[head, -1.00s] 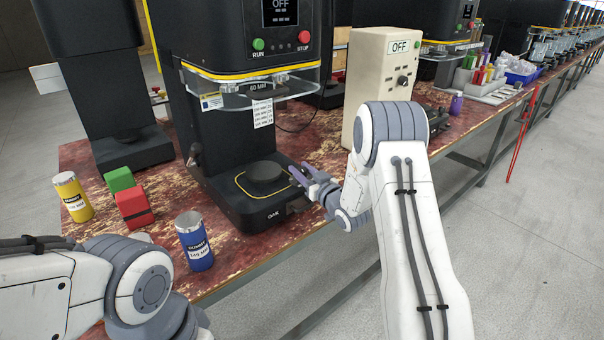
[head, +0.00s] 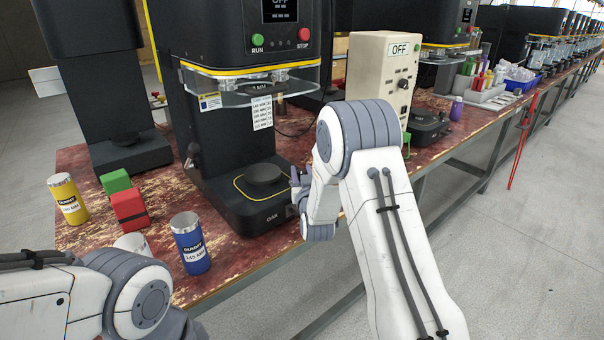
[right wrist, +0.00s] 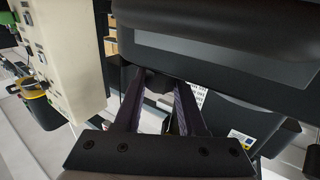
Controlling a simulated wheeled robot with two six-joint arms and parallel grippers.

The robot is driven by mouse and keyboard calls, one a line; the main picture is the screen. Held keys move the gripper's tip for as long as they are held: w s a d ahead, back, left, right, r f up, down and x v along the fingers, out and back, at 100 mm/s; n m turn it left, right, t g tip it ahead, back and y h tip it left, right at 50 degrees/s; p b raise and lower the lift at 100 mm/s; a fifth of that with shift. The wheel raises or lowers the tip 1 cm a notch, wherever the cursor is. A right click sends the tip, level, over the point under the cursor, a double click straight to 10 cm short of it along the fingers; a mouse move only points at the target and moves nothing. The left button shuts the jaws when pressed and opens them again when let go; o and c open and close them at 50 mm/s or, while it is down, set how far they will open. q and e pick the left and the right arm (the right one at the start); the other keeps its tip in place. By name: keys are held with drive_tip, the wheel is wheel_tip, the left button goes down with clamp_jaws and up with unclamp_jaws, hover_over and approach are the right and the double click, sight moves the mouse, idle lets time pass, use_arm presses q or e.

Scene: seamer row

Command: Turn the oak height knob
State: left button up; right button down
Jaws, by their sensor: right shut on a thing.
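The black seamer marked OAK (head: 262,205) stands on the bench, with a round plate (head: 263,173) on its base. My right gripper (head: 298,183) is at the right side of this base, partly hidden behind my own wrist. In the right wrist view the two dark purple fingers (right wrist: 160,80) are shut on a small dark knob (right wrist: 159,84), just under a broad black part of the machine. The knob is hidden in the head view. My left arm shows at lower left, but its gripper is out of view.
A blue can (head: 191,245), a yellow can (head: 69,199), a red block (head: 130,209) and a green block (head: 116,182) stand left of the seamer. A beige box marked OFF (head: 379,80) stands to the right. The bench's front edge (head: 240,272) is close to my arm.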

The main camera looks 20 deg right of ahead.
drive_tip(key=shift+c, duration=2.4)
unclamp_jaws()
drive_tip(key=s+a, duration=0.2)
drive_tip(key=s, duration=0.8)
drive_tip(key=shift+s, duration=0.15)
